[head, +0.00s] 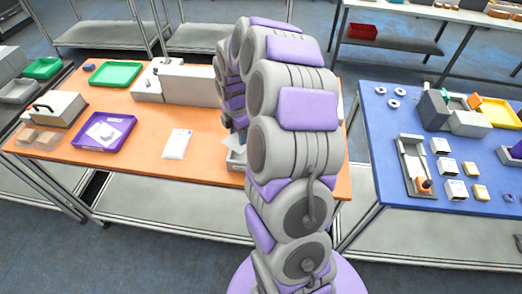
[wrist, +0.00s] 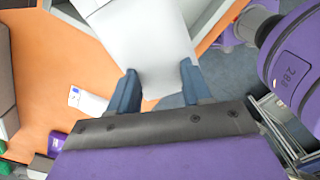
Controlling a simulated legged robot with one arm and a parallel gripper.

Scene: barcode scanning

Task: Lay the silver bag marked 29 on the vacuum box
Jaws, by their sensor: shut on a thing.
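A plain silver-white bag (wrist: 150,38) is between the blue-grey fingers of my gripper (wrist: 158,82), which is shut on its near edge in the wrist view. No number can be read on the bag. I cannot tell for certain which is the vacuum box.
Another white bag (head: 177,144) lies flat mid-table. A purple tray (head: 127,124) with a bag in it lies left, and a green tray (head: 115,74) behind. A blue table (head: 385,135) stands right, across a gap.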

